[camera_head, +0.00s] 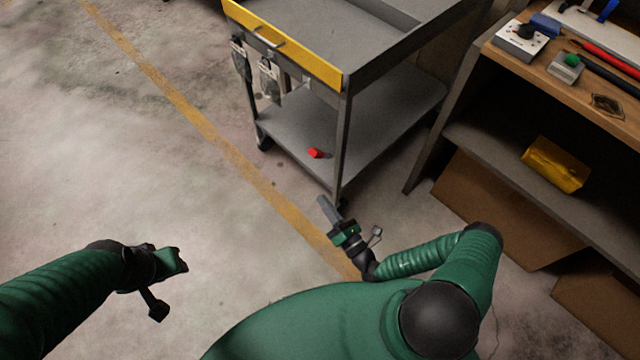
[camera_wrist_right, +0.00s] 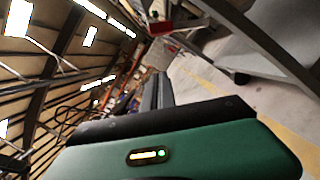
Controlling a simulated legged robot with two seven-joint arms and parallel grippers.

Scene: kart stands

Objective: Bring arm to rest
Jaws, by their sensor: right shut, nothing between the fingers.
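My right gripper (camera_head: 328,208) is shut and empty, in front of the near leg of the grey cart in the head view. Its closed fingers also show in the right wrist view (camera_wrist_right: 158,92), pointing away past the green wrist housing. My right arm is bent, with the forearm reaching left from the elbow. My left arm comes in from the left edge, and its hand end (camera_head: 172,262) is over the bare floor. Its fingers are not clear enough to tell open from shut.
A grey cart (camera_head: 400,110) with a yellow front edge stands ahead, a small red object (camera_head: 315,153) on its lower shelf. A workbench (camera_head: 560,85) at right holds tools, with a yellow box (camera_head: 554,164) on its shelf. The floor at left is clear.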

